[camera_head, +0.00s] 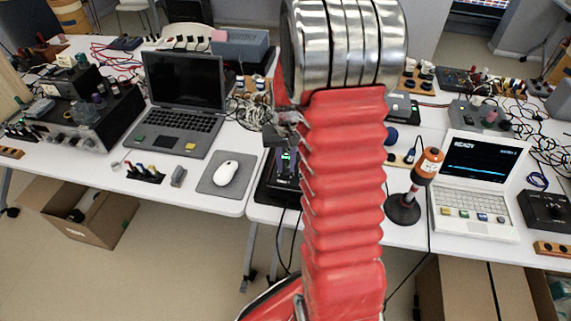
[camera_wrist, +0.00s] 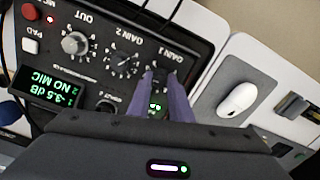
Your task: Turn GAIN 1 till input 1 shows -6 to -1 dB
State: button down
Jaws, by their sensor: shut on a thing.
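The black audio interface (camera_wrist: 100,25) fills the left of the wrist view, its lettering upside down. My gripper (camera_wrist: 165,80) is at the GAIN 1 knob (camera_wrist: 164,77), with a purple finger on each side, shut on it; the fingers partly hide it. The GAIN 2 knob (camera_wrist: 123,64) and the grey OUT knob (camera_wrist: 75,44) are to its left. The green display (camera_wrist: 52,88) reads -3.5 dB on one line and 2 NO MIC on the other. In the head view the interface (camera_head: 268,192) is partly hidden behind my red arm.
A white mouse (camera_head: 227,173) on a grey pad (camera_head: 207,187) is left of the interface. A dark laptop (camera_head: 185,90) stands behind it. Cables run nearby.

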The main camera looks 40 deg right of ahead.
aim_at(286, 179)
jog(key=c, duration=1.6)
grip_release()
notch_tip(286, 179, up, 14)
jog(key=shift+f, duration=0.15)
jog(key=s+a+r+n+t, duration=0.2)
jog(key=s+a+r, duration=0.1)
jog(key=s+a, duration=0.2)
jog(key=s+a+r+n+t, duration=0.1)
jog(key=s+a, duration=0.4)
jog(key=a, duration=0.5)
jog(key=s+a+r+n+t, duration=0.2)
jog(key=s+a+r+n, duration=0.1)
jog(key=s+a+r, duration=0.2)
jog(key=shift+s+a+r+n+t, duration=0.1)
jog(key=shift+s+a+n+t, duration=0.05)
jog(key=shift+a, duration=0.45)
jog(key=shift+s+a+n+t, duration=0.15)
jog(key=shift+a, duration=0.4)
